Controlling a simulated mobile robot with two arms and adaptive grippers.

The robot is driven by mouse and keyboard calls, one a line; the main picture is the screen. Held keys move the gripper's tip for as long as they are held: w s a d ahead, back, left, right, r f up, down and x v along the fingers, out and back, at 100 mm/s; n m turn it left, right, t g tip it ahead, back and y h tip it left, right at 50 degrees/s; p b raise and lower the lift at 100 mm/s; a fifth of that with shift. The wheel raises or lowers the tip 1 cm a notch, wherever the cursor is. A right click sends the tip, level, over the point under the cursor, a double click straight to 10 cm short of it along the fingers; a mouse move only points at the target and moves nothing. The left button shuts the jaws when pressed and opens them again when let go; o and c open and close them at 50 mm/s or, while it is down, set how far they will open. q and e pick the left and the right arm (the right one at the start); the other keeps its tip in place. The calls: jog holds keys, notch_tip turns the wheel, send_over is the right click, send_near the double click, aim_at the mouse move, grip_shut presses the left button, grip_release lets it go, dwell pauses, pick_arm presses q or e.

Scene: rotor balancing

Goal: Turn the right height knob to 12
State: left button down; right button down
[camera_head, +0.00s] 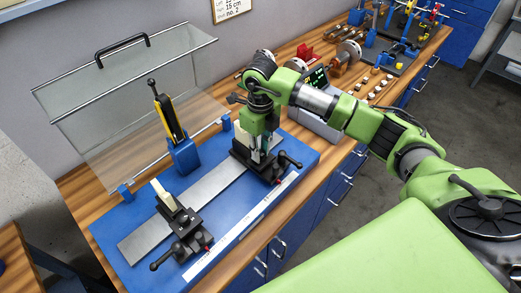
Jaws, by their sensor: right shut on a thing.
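My right gripper (257,150) points down over the right support stand (268,172) on the blue base plate. It is shut on a part at the top of that stand, seemingly the right height knob. The fingers and the stand hide the knob, and no scale number can be read. A black crank handle (289,161) sticks out at the stand's front right. The left support stand (180,222) has a similar crank and a pale upright piece (161,193). My left gripper is not in view.
A clear hinged guard (130,85) stands raised behind the blue base plate (118,223). A blue holder (184,155) with a yellow and black upright piece stands between guard and stands. A grey display box (318,110) sits behind my right arm. Rotors and small parts lie farther back.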

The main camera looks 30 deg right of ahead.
jog(key=m+b, duration=0.1)
jog(key=m, duration=0.1)
jog(key=shift+f+m, duration=0.1)
jog(key=shift+m, duration=0.3)
jog(key=shift+m+b, duration=0.5)
jog(key=shift+m, duration=0.6)
jog(key=c, duration=1.8)
grip_release()
notch_tip(320, 180, up, 12)
jog(key=shift+r, duration=0.1)
